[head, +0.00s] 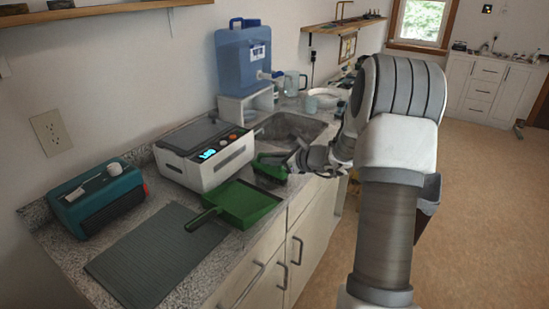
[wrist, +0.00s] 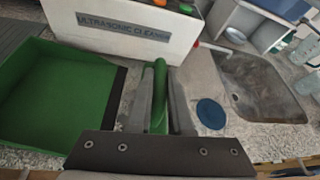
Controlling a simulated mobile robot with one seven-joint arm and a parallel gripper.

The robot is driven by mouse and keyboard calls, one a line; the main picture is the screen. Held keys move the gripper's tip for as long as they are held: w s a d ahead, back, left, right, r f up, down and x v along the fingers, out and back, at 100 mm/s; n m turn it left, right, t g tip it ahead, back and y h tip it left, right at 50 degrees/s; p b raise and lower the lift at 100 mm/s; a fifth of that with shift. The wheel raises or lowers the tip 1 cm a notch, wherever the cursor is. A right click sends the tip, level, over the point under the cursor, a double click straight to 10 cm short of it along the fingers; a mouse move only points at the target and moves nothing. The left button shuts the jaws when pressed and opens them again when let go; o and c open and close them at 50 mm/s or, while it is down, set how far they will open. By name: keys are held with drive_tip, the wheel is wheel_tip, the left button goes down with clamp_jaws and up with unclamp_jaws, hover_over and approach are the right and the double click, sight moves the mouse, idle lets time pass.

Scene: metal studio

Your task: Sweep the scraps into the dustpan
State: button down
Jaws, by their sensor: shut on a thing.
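A green dustpan (head: 247,203) lies on the counter with its handle toward the front left. It fills the left of the wrist view (wrist: 62,95), and its pan looks empty there. My gripper (head: 290,166) is just right of the dustpan, near the sink's front edge. It also shows in the wrist view (wrist: 160,100), shut on a green brush handle (wrist: 160,85). The brush (head: 270,169) shows beside the dustpan's far right corner; its bristles are mostly hidden. A flat dark blue disc (wrist: 210,114) lies on the counter right of the gripper; I cannot tell whether it is a scrap.
A white ultrasonic cleaner (head: 206,152) stands right behind the dustpan. A sink (head: 290,130) lies beyond the gripper.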

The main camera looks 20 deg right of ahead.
drive_tip(key=shift+s+a+b, duration=0.2)
drive_tip(key=shift+s+a, duration=0.15)
drive_tip(key=shift+a, duration=0.25)
drive_tip(key=shift+s+a+b, duration=0.2)
drive_tip(key=shift+s+a, duration=0.1)
drive_tip(key=shift+a, duration=0.25)
drive_tip(key=shift+s+a+r, duration=0.1)
drive_tip(key=shift+s+a, duration=0.15)
drive_tip(key=shift+a, duration=0.2)
drive_tip(key=shift+s+a+r, duration=0.1)
drive_tip(key=shift+s+a, duration=0.15)
drive_tip(key=shift+a, duration=0.2)
drive_tip(key=shift+s+a+b, duration=0.4)
drive_tip(key=shift+a+b, duration=0.1)
drive_tip(key=shift+a, duration=0.2)
drive_tip(key=shift+s+a+b, duration=0.4)
drive_tip(key=shift+a+b, duration=0.05)
drive_tip(key=shift+a, duration=0.3)
drive_tip(key=shift+s+a+b, duration=0.4)
drive_tip(key=shift+a+b, duration=0.1)
drive_tip(key=shift+a, duration=0.2)
drive_tip(key=shift+r+p, duration=2.1)
drive_tip(key=shift+r, duration=0.7)
drive_tip(key=shift+a, duration=0.1)
